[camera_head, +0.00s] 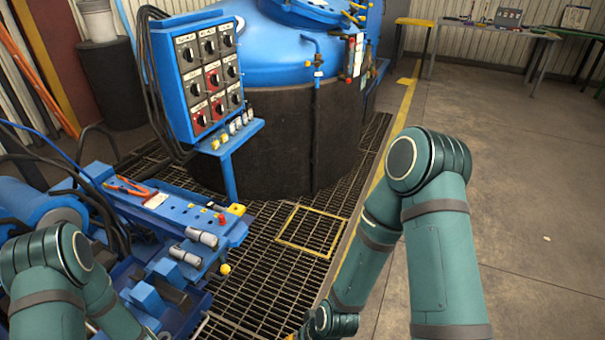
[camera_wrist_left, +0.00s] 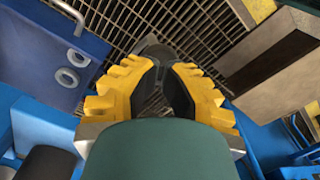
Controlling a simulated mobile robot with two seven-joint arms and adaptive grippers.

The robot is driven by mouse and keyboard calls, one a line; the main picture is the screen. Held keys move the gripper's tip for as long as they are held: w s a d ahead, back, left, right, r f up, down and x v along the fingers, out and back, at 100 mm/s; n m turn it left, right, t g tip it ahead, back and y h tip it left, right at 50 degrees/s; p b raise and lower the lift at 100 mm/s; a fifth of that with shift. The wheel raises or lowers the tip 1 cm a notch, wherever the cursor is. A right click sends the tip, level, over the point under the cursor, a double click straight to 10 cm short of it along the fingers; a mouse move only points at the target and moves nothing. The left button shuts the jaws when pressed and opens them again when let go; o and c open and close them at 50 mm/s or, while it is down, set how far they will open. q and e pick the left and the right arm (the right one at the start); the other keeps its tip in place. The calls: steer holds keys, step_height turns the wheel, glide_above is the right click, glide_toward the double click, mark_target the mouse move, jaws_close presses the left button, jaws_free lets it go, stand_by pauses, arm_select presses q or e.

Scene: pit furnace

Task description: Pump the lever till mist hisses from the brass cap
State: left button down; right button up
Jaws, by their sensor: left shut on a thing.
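In the left wrist view, the yellow fingers of my left gripper (camera_wrist_left: 163,82) are shut with their black pads on a dark grey rounded piece (camera_wrist_left: 160,52), apparently the end of the lever. Most of that piece is hidden by the fingers. In the head view my left arm reaches down at the lower left beside a blue hydraulic bench (camera_head: 190,212), and its gripper is out of sight. I cannot single out the brass cap, and no mist shows.
A blue control panel (camera_head: 170,75) with red and black switches stands behind the bench, before a round black furnace (camera_head: 290,140). Dark floor grating (camera_head: 270,290) lies around the bench. Orange-handled pliers (camera_head: 128,186) lie on the bench.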

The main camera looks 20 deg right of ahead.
arm_select(q)
step_height(320, 180, up, 11)
steer(key=w+a+p, duration=0.1)
steer(key=a+p, duration=0.1)
steer(key=p, duration=0.5)
steer(key=shift+w+p, duration=0.35)
steer(key=shift+f, duration=0.1)
steer(key=f+b, duration=0.2)
steer(key=f, duration=0.1)
steer(key=s+d+f+b, duration=0.1)
steer(key=f+b, duration=0.2)
steer(key=d+f+b, duration=0.1)
steer(key=f+b, duration=0.1)
steer(key=f, duration=0.2)
steer(key=shift+s+f+b, duration=0.1)
steer(key=shift+s+b, duration=0.2)
steer(key=shift+s, duration=0.05)
steer(key=shift+f, duration=0.35)
steer(key=shift+r, duration=0.1)
